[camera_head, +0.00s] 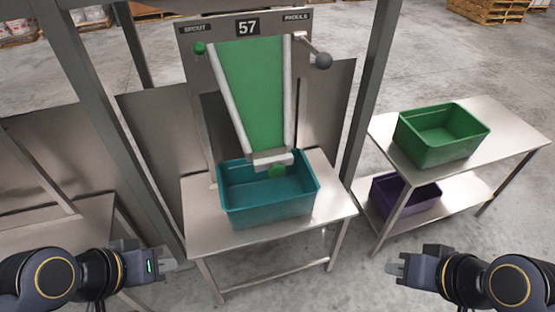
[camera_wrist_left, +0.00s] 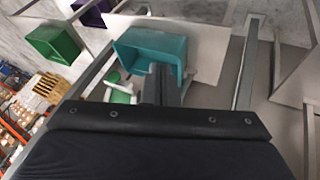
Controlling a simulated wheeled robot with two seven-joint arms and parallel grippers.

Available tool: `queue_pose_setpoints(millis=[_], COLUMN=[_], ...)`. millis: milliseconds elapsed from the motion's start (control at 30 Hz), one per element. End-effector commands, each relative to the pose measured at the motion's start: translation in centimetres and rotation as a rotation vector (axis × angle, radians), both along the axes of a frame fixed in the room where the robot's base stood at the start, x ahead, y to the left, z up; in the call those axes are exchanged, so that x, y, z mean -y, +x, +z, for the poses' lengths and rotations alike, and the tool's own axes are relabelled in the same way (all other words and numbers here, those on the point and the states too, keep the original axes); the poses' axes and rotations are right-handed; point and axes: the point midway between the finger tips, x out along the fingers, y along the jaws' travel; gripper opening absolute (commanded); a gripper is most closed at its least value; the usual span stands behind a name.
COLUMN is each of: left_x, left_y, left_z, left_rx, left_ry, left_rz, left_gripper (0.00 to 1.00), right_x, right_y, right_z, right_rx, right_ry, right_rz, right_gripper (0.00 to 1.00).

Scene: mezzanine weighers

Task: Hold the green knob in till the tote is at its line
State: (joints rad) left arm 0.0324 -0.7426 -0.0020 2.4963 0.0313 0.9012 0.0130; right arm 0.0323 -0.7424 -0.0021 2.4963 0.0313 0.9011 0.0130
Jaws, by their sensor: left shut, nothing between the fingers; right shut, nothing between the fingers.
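The teal tote (camera_head: 268,208) stands under that end on a metal table. The tote looks empty where I can see into it, and I cannot make out its line. It also shows in the left wrist view (camera_wrist_left: 150,50). My left gripper (camera_head: 172,262) is shut and empty, left of the table and away from the knob. My right gripper (camera_head: 392,265) is shut and empty, to the right of the table.
A smaller green piece (camera_head: 199,48) is at the panel's upper left, by a "57" sign (camera_head: 248,27). A grey-balled lever (camera_head: 323,60) is at the upper right. A green tote (camera_head: 442,135) and purple tote (camera_head: 404,196) are on the right-hand rack. Upright posts flank the chute.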

Motion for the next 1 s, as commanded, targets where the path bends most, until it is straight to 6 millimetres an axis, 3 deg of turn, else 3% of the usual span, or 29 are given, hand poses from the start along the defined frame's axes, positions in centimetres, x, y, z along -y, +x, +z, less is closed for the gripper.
queue_pose_setpoints(millis=[367, 533, 667, 767, 867, 1000], left_x=[0.0, 0.1, 0.0, -0.3, 0.1, 3.0], left_y=[0.0, 0.2, 1.1, 2.9, 5.8, 11.0], left_z=[0.0, -2.1, -6.1, -9.6, -12.2, -14.1], left_rx=[-0.001, -0.044, -0.126, -0.190, -0.235, -0.265], left_ry=[0.000, 0.079, 0.289, 0.544, 0.844, 1.333], left_rz=[-0.001, -0.129, -0.432, -0.749, -1.064, -1.456], left_gripper=[0.00, 0.00, 0.00, 0.00, 0.00, 0.00], right_x=[0.0, 0.0, 0.0, 0.0, 0.0, 0.0], right_y=[0.0, 0.0, 0.0, 0.0, 0.0, 0.0], right_z=[0.0, -1.3, -3.8, -6.2, -8.4, -11.4], right_rx=[0.000, 0.000, 0.000, 0.000, 0.000, 0.000], right_ry=[0.000, 0.000, 0.000, 0.000, 0.000, 0.000], right_rz=[0.000, 0.000, 0.000, 0.000, 0.000, 0.000], right_gripper=[0.00, 0.00, 0.00, 0.00, 0.00, 0.00])
